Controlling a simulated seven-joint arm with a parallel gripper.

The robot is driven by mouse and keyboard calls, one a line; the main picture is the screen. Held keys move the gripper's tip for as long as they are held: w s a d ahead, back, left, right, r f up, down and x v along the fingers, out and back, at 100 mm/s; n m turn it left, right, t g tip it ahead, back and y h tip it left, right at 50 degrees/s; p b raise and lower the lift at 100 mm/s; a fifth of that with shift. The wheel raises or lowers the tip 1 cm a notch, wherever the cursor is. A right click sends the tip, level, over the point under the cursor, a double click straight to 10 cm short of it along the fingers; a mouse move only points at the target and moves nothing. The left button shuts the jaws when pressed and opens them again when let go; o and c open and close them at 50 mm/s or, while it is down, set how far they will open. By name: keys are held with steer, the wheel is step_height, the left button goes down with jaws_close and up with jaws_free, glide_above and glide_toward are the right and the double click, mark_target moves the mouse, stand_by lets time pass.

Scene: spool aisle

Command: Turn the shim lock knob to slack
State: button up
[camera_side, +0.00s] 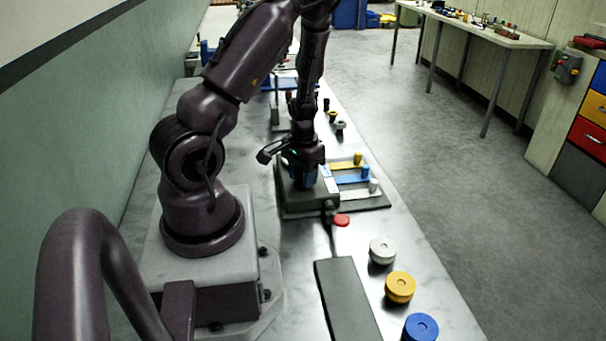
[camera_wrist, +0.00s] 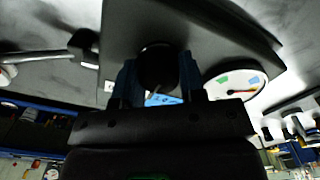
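In the wrist view a dark round knob (camera_wrist: 158,68) stands out from a dark grey panel (camera_wrist: 225,20). My gripper (camera_wrist: 159,75) has one blue-padded finger on each side of the knob. No clear gap shows between pads and knob, but contact is not clear. A white dial (camera_wrist: 235,84) with green and blue patches and a dark pointer is right of the fingers. A small blue label (camera_wrist: 163,99) shows partly between the fingers. In the side view my gripper (camera_side: 306,178) is down at the grey fixture (camera_side: 300,202), and the knob is hidden there.
Yellow (camera_side: 358,159), blue (camera_side: 365,171) and white (camera_side: 374,185) pegs stand right of the fixture. A red disc (camera_side: 341,220) and white (camera_side: 382,250), yellow (camera_side: 400,287) and blue (camera_side: 421,327) spools stand nearer. A dark slab (camera_side: 345,300) lies beside them.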

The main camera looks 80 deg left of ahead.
steer(key=shift+n, duration=0.3)
steer(key=n, duration=0.4)
steer(key=shift+n, duration=0.3)
steer(key=n, duration=0.4)
steer(key=shift+n, duration=0.3)
steer(key=n, duration=0.5)
steer(key=shift+n, duration=2.5)
steer(key=o, duration=0.9)
steer(key=shift+r, duration=0.1)
